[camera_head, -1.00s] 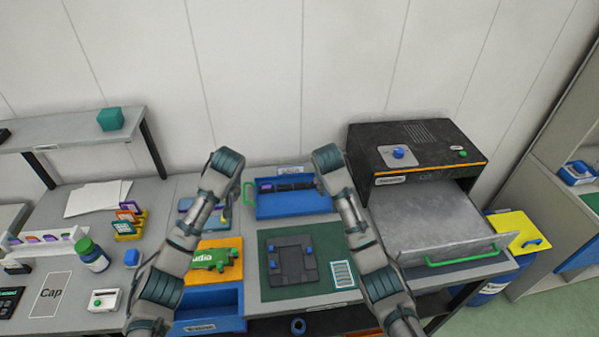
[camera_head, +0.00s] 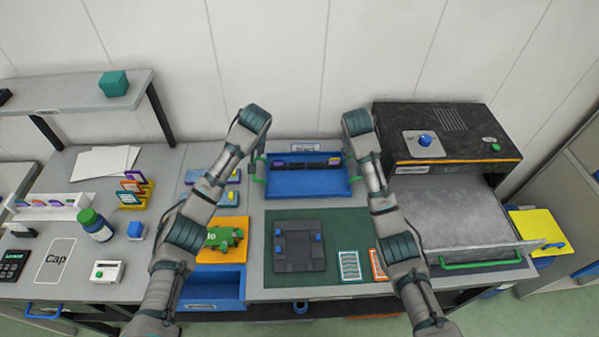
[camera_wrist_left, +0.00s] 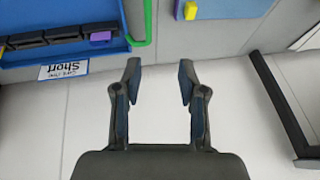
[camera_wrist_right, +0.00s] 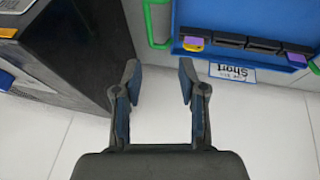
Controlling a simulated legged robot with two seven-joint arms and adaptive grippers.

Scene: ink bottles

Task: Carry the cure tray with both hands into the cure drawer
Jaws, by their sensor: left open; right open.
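The blue cure tray (camera_head: 308,188) stands on the bench near the wall, with a green handle at each end and a row of dark blocks with purple and yellow pieces inside. My left gripper (camera_wrist_left: 160,80) is open and empty beside the tray's left green handle (camera_wrist_left: 143,22), apart from it. My right gripper (camera_wrist_right: 160,80) is open and empty near the right green handle (camera_wrist_right: 152,22), also apart. Both hands are hidden behind the forearms in the head view. The grey cure drawer (camera_head: 450,215) is pulled out of the black cure unit (camera_head: 440,135), its green handle at the front.
The black unit's side (camera_wrist_right: 75,50) is close to my right gripper. A green mat (camera_head: 345,225) with a dark fixture lies in front of the tray. An orange pad with a green part (camera_head: 225,238) and a blue bin (camera_head: 218,288) are at the left.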

